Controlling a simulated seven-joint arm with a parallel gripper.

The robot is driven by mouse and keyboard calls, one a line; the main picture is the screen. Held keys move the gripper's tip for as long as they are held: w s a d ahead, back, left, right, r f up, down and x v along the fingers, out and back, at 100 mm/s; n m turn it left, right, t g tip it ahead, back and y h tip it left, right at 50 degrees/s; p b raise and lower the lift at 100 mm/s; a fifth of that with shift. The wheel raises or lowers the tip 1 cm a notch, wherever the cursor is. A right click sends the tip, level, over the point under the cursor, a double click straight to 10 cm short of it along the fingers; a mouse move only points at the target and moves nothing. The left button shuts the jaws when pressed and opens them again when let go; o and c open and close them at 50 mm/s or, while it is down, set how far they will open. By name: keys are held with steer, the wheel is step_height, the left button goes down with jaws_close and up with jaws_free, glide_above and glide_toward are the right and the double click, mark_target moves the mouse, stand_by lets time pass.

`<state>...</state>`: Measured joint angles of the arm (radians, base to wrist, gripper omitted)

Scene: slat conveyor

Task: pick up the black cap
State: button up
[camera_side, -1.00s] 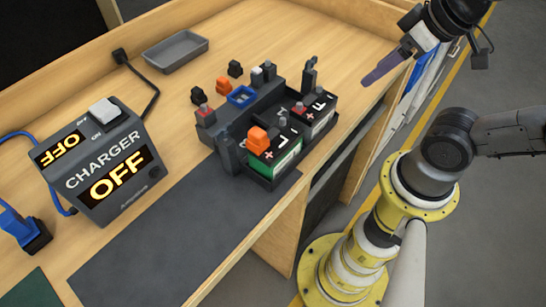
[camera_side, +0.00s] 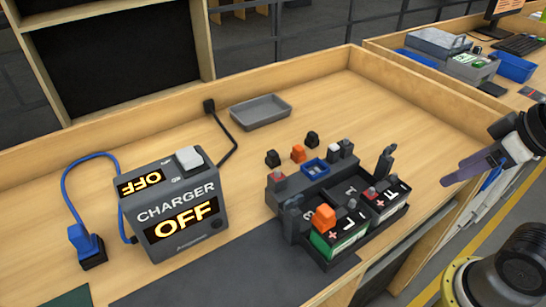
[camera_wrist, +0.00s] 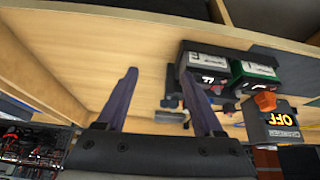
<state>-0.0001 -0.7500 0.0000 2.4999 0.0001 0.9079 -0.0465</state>
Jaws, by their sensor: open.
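Two small black caps stand on the wooden bench behind the battery tray in the side view: one at the back (camera_side: 312,139) and one farther left (camera_side: 272,158). An orange cap (camera_side: 298,153) stands between them. I cannot tell which black cap is meant, and I cannot make either out in the wrist view. My gripper (camera_side: 455,176) is at the right, near the bench's right edge, well apart from the caps. In the wrist view its two dark fingers (camera_wrist: 160,76) are spread with nothing between them.
A black tray (camera_side: 333,262) holds batteries, with an orange cap (camera_side: 323,217) on one. A blue square piece (camera_side: 315,168) sits behind. The charger (camera_side: 178,208) reading OFF stands left. A grey dish (camera_side: 261,111) lies at the back. Bench right of the tray is clear.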

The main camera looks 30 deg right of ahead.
steer(key=w+a+r+n+g, duration=0.1)
steer(key=w+r+n, duration=0.65)
steer(key=r, duration=0.35)
steer(key=w+a+r+n+g, duration=0.1)
steer(key=w+a+r+n, duration=0.15)
steer(key=w, duration=0.35)
steer(key=w+a+r+n+g, duration=0.1)
steer(key=w+a+r+n, duration=0.15)
steer(key=w, duration=0.25)
steer(key=n+g, duration=0.3)
steer(key=n, duration=0.2)
glide_above(273, 152)
step_height(273, 152, down, 14)
step_height(273, 152, down, 7)
steer(key=shift+w+d+r, duration=0.1)
steer(key=shift+w+d, duration=0.05)
steer(key=shift+a+f, duration=0.2)
steer(key=shift+f, duration=2.8)
